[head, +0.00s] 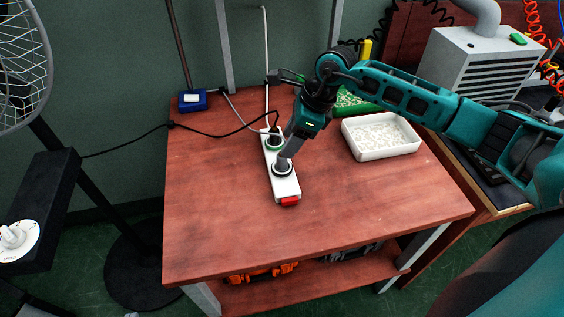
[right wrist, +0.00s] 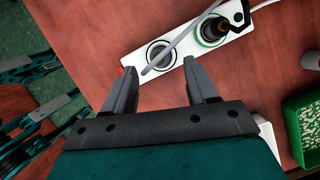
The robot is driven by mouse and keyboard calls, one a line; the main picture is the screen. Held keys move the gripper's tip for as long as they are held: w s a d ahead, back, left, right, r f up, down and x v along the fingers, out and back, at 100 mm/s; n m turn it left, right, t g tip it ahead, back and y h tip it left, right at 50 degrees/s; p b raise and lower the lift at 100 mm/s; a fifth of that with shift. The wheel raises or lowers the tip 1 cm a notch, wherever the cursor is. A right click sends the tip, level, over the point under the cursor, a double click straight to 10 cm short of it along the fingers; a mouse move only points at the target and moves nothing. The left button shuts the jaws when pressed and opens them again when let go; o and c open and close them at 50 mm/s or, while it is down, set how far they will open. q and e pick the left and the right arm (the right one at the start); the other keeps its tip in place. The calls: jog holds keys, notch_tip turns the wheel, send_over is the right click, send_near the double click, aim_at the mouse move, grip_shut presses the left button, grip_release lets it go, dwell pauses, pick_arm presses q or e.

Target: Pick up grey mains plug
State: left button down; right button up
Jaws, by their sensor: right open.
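A white power strip (head: 285,187) lies on the table with a red switch (head: 289,201) at its near end. Its near, black-ringed socket (right wrist: 161,54) has a dark grey round middle. A straight grey piece (right wrist: 182,37) crosses over it; I cannot tell whether this is the grey plug or its cord. A dark plug (right wrist: 213,30) sits in the green-ringed socket beside it. My right gripper (right wrist: 160,66) is open, its fingers spread either side of the near socket and apart from each other. In the head view the right gripper (head: 284,158) hides part of this socket. My left gripper is out of view.
A blue box (head: 193,106) sits at the back left. Loose cables cross the back and left of the table. The table front is clear.

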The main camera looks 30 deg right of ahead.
aim_at(282, 163)
jog(key=x, duration=0.6)
jog(key=shift+s+f, duration=0.1)
jog(key=shift+f, duration=0.2)
grip_shut()
